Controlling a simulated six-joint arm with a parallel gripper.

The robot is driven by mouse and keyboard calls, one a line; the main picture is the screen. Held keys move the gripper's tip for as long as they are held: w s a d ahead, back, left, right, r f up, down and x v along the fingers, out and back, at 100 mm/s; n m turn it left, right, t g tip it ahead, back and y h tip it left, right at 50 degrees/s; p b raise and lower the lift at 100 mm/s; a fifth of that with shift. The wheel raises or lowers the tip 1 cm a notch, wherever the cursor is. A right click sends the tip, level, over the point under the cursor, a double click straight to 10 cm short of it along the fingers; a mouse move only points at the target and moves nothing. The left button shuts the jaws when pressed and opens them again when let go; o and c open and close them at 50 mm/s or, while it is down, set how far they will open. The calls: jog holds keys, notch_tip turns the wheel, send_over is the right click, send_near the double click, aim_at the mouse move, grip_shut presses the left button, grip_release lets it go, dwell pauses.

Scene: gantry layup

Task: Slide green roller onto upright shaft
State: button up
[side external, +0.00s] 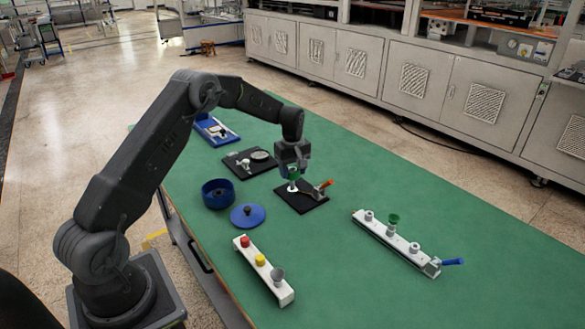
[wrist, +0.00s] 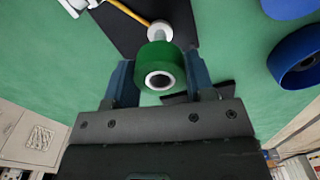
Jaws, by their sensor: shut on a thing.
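The green roller (wrist: 158,55) is held between the two blue fingers of my gripper (wrist: 160,66). Its pale inner ring and dark bore face the camera in the wrist view. In the side view the roller (side external: 293,174) is small, just below my gripper (side external: 293,163), above the black plate (side external: 308,203). A white upright post (wrist: 159,31), likely the shaft, shows just beyond the roller in the wrist view. Its lower part with a white base (side external: 292,187) shows under the roller in the side view. I cannot tell whether the post enters the bore.
An orange-handled lever (side external: 324,185) stands close on the right of the plate.

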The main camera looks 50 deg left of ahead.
aim_at(292, 189)
jog(key=shift+f, duration=2.3)
jog(key=o, duration=1)
notch_tip(292, 189, up, 14)
jog(key=shift+f, duration=0.1)
